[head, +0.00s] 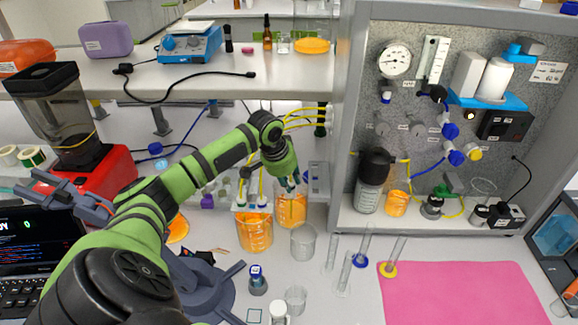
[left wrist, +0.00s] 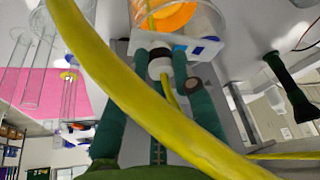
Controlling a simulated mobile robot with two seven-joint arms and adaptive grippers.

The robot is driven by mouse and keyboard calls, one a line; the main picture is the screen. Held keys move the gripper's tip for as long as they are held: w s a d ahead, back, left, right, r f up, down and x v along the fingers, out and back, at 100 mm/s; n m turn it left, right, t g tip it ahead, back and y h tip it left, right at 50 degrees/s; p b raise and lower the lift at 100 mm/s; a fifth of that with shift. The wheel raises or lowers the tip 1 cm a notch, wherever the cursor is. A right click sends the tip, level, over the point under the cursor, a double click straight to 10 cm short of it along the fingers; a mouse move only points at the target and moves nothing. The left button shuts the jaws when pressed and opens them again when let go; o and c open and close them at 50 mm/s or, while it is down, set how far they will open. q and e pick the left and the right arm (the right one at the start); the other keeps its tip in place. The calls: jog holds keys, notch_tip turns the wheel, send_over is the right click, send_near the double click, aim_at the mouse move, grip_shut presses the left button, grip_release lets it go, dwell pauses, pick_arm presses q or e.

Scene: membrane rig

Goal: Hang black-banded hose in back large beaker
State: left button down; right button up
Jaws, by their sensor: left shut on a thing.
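My left gripper (head: 290,183) is over the back large beaker (head: 291,212), which holds orange liquid. In the left wrist view my gripper (left wrist: 161,62) is shut on a hose with a black band (left wrist: 159,53); its yellow length (left wrist: 169,92) runs back between the fingers. The beaker mouth (left wrist: 205,20) with orange liquid shows just beyond the fingertips. The hose's lower end is hard to make out, so I cannot tell how deep it sits. The front large beaker (head: 255,236), also with orange liquid, stands to the left. My right gripper is not in view.
Another yellow hose (left wrist: 120,85) crosses close to the wrist camera. Yellow lines (head: 305,118) run behind my wrist. An empty beaker (head: 303,243) stands in front of the back beaker. Thin cylinders (head: 345,272) stand right of it, near a pink mat (head: 465,295).

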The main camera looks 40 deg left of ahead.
pick_arm(q)
jog(key=shift+f, duration=0.2)
dwell(0.4)
jog(key=c, duration=1)
grip_release()
jog(key=shift+o, duration=0.2)
jog(key=v, duration=1.2)
